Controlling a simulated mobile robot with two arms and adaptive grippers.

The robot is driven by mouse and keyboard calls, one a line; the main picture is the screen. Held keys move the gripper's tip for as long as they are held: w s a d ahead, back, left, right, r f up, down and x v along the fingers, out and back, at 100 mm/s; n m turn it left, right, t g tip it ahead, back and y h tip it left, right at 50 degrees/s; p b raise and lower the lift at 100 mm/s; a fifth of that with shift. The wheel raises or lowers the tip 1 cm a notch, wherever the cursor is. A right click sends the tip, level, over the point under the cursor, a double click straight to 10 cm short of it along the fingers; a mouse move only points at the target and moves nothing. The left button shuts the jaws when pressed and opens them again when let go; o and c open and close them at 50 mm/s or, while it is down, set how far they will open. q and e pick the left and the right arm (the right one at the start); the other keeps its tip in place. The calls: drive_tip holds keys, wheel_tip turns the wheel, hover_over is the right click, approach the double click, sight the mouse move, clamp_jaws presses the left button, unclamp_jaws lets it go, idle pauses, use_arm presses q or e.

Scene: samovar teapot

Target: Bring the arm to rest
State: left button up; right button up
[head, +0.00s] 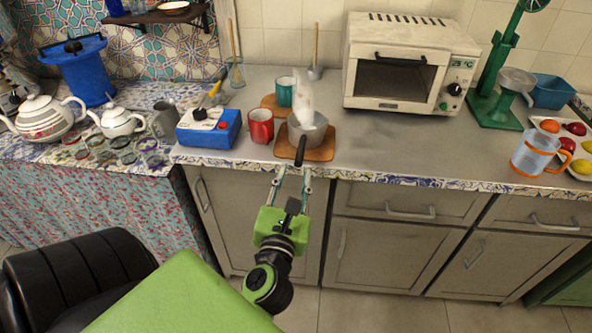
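My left gripper (293,172) is in front of the counter edge, its two thin fingers pointing toward the counter. The fingers stand apart with nothing visible between them. Just beyond the fingertips is the dark handle (299,152) of a small grey pot (307,134). The pot stands on a wooden board (322,152), and white steam rises from it. From this view I cannot tell how far the fingertips are from the handle, but they do not enclose it. My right gripper is not in view.
Left of the pot are a red mug (261,126), a teal mug (285,92) and a blue box (208,128). White teapots (45,118) and glasses stand at far left. A toaster oven (405,65) and a pitcher (533,153) are right. Counter right of the board is clear.

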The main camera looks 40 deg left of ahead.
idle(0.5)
